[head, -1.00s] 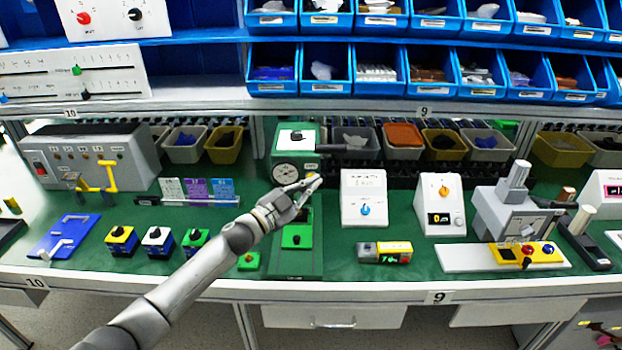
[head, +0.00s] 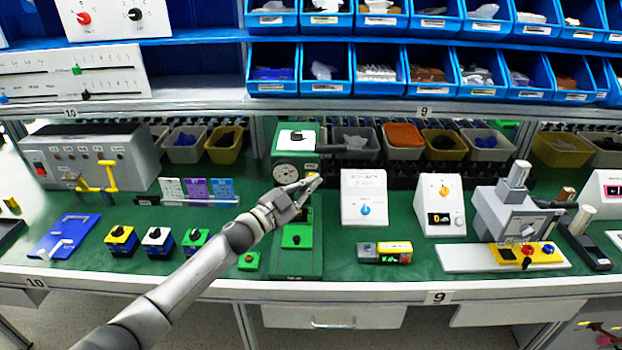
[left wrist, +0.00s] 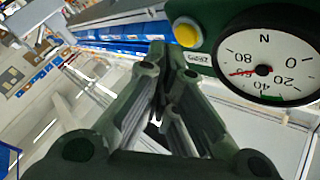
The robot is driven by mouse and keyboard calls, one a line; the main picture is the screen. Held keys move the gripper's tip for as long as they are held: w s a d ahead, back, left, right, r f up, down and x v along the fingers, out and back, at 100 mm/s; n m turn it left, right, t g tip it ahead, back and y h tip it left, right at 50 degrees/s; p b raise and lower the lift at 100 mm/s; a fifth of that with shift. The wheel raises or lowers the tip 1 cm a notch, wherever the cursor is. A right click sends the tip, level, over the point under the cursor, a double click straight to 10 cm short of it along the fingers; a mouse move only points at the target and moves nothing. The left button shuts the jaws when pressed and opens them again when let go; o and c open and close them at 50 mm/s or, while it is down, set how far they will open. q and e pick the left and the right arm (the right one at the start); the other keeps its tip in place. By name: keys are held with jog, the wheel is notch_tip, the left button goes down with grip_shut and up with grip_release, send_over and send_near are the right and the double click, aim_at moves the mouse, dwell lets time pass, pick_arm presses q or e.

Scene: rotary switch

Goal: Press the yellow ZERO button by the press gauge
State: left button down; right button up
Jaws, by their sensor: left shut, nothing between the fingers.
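The green press (head: 282,139) stands at the back middle of the bench, with its round white gauge (head: 286,172) on the front. In the left wrist view the gauge (left wrist: 268,62) is large at the right, with a red needle. The round yellow ZERO button (left wrist: 186,33) is just left of it, above a small label reading ZERO, turned over in this view. My left gripper (head: 313,180) is shut and empty, its tips in front of the press, right of the gauge. In the left wrist view its fingers (left wrist: 172,62) point close to the button; contact cannot be told. My right gripper is not in view.
A white box with a blue knob (head: 364,198) stands just right of the press. A small yellow display box (head: 396,250) lies in front of it. Blue bins (head: 325,82) hang above.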

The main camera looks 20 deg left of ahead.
pick_arm(q)
jog(key=shift+w, duration=0.35)
jog(key=shift+w+a, duration=0.2)
jog(key=shift+w, duration=0.2)
dwell(0.6)
jog(key=shift+s, duration=0.1)
jog(key=shift+s+d+p, duration=0.25)
jog(key=shift+s+p, duration=0.1)
jog(key=shift+s, duration=0.4)
jog(key=s+p, duration=0.1)
jog(key=s, duration=0.1)
jog(key=s+d+p, duration=0.1)
jog(key=s, duration=0.1)
jog(key=shift+s+d+p, duration=0.2)
jog(key=shift+s+p, duration=0.15)
jog(key=shift+s, duration=0.05)
dwell(0.5)
